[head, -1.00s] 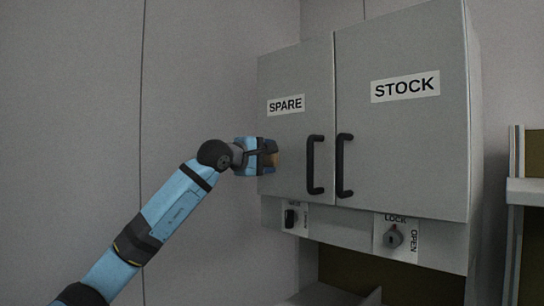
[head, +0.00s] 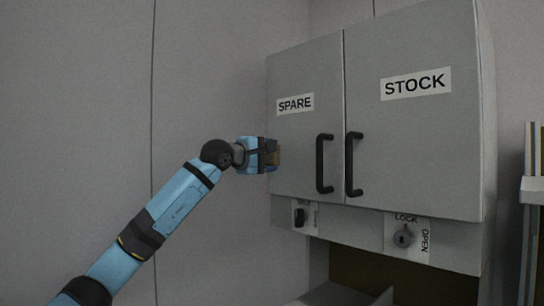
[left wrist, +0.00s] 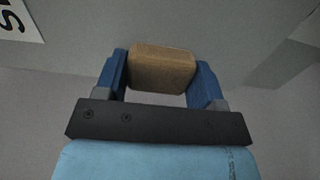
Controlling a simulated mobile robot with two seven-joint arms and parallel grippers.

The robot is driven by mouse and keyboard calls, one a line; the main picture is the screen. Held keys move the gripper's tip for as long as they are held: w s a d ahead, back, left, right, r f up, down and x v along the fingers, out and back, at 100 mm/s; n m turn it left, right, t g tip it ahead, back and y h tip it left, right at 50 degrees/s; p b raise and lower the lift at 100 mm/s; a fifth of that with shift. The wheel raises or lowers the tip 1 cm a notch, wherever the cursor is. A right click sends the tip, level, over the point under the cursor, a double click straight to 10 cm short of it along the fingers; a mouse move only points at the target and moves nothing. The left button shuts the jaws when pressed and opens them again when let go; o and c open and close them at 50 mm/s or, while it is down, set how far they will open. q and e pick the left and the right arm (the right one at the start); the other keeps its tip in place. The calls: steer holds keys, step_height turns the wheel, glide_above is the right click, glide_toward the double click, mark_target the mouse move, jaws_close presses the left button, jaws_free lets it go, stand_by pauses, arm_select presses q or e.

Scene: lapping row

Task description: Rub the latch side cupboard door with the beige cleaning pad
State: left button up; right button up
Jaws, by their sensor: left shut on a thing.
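A grey wall cupboard has two doors. The left door (head: 308,85) is labelled SPARE and has a small dark knob (head: 300,217) below it. The right door (head: 411,120) is labelled STOCK, above a round lock (head: 403,237). My left gripper (head: 273,155) is shut on the beige pad (head: 277,157) at the lower left edge of the SPARE door. In the left wrist view the pad (left wrist: 162,68) sits between the blue fingers, close to the grey door surface. Whether it touches is hard to tell. My right gripper is out of view.
Black bar handles stand out from the SPARE door (head: 324,164) and the STOCK door (head: 353,164), right of the pad. An open shelf space lies below the cupboard. Shelving (head: 533,190) stands at the far right. Plain wall panels fill the left.

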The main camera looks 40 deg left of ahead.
arm_select(q)
steer(key=shift+s+d+f+b, duration=0.1)
steer(key=shift+s+b, duration=0.35)
steer(key=shift+s, duration=0.3)
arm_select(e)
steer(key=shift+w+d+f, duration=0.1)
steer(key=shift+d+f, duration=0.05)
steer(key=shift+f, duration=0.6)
arm_select(q)
steer(key=shift+s+d+r+b, duration=0.1)
steer(key=shift+s+d+b, duration=0.1)
steer(key=shift+s+b, duration=0.4)
steer(key=shift+s+d+r+b, duration=0.1)
steer(key=shift+s+d+b, duration=0.05)
steer(key=shift+s, duration=0.7)
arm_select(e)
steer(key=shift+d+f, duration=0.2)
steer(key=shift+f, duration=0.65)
arm_select(q)
steer(key=shift+s+r, duration=0.1)
steer(key=shift+s, duration=0.1)
steer(key=shift+s, duration=0.1)
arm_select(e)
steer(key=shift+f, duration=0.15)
